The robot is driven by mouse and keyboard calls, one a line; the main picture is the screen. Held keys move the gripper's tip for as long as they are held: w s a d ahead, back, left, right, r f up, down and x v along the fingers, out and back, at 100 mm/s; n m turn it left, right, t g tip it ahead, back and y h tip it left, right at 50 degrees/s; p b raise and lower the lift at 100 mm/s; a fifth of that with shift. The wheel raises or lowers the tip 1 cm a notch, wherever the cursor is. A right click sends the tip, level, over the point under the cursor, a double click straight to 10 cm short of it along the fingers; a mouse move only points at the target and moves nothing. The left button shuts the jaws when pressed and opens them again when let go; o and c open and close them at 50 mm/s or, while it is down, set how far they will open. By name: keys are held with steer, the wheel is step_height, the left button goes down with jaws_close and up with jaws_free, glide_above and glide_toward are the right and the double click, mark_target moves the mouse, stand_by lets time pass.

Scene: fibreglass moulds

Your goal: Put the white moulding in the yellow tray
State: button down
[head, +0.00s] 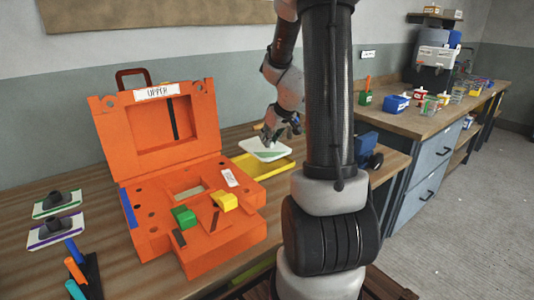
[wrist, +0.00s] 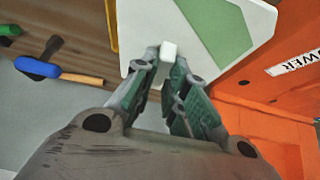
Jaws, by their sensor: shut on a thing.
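The white moulding (head: 264,147) is a pale plate with a green patch and a small white knob. My gripper (head: 279,136) is above it, and in the wrist view my gripper (wrist: 168,66) is shut on the knob of the moulding (wrist: 144,22). The yellow tray (head: 268,171) lies under the moulding on the bench, right of the orange mould. A yellow edge of the tray (wrist: 112,26) shows in the wrist view. The plate overlaps the tray's back part; I cannot tell whether it touches the tray.
The open orange mould (head: 165,215) stands left of the tray, with green (head: 183,216) and yellow (head: 224,202) blocks on it. Black-knobbed pieces (head: 55,228) lie at the far left. A blue-handled tool (wrist: 38,68) lies near my gripper. A blue object (head: 364,148) stands right of my arm.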

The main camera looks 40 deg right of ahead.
mark_target(270, 148)
steer(key=shift+f, duration=2.35)
steer(key=c, duration=1.5)
jaws_free()
steer(key=shift+f, duration=0.15)
steer(key=shift+o, duration=0.2)
